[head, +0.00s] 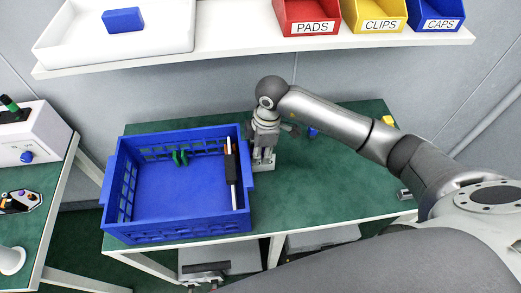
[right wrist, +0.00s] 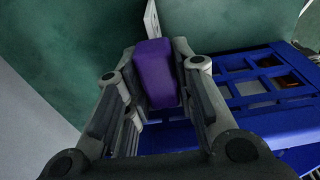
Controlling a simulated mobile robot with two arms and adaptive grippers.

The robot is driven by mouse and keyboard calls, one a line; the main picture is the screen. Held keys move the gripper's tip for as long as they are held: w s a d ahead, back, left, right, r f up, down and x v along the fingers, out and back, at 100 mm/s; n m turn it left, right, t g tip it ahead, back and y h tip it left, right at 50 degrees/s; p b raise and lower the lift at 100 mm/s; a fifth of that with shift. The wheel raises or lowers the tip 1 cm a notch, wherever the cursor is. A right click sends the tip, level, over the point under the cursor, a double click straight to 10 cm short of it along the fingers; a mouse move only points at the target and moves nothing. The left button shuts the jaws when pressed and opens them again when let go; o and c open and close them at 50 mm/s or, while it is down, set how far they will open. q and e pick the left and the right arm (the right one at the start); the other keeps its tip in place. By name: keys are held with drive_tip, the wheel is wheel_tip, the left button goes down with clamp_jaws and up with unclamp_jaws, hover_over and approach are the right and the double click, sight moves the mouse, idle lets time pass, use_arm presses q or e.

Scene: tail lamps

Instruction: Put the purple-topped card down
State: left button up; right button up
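My right gripper (head: 264,150) points down at the green table, just right of the blue crate. In the right wrist view its fingers (right wrist: 155,70) lie along both sides of the card's purple top (right wrist: 155,75), shut on it. A white part of the card (right wrist: 152,20) shows past the purple top. In the head view a pale lower part of the card (head: 264,162) shows below the fingers, at or close to the table; I cannot tell whether it touches. My left gripper is not in view.
The blue crate (head: 178,237) stands close on the left, holding a green piece (head: 180,158) and a dark and white bar (head: 232,175). A small blue item (head: 313,132) lies right of the gripper. Green table (head: 330,185) is clear front right. A shelf (head: 240,48) with bins runs above.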

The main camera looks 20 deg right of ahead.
drive_tip(key=shift+o, duration=1.2)
drive_tip(key=shift+d, duration=0.1)
drive_tip(key=shift+o, duration=0.6)
drive_tip(key=shift+s, duration=0.1)
drive_tip(key=shift+r, duration=0.3)
drive_tip(key=shift+d+r, duration=0.1)
drive_tip(key=shift+r, duration=0.2)
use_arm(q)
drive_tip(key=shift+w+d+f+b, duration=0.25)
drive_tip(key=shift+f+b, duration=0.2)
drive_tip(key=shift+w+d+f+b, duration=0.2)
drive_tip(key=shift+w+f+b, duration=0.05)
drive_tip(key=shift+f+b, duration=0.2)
use_arm(e)
wheel_tip(320, 180, up, 11)
drive_tip(key=d, duration=0.1)
drive_tip(key=shift+s, duration=0.15)
drive_tip(key=shift+s+d, duration=0.1)
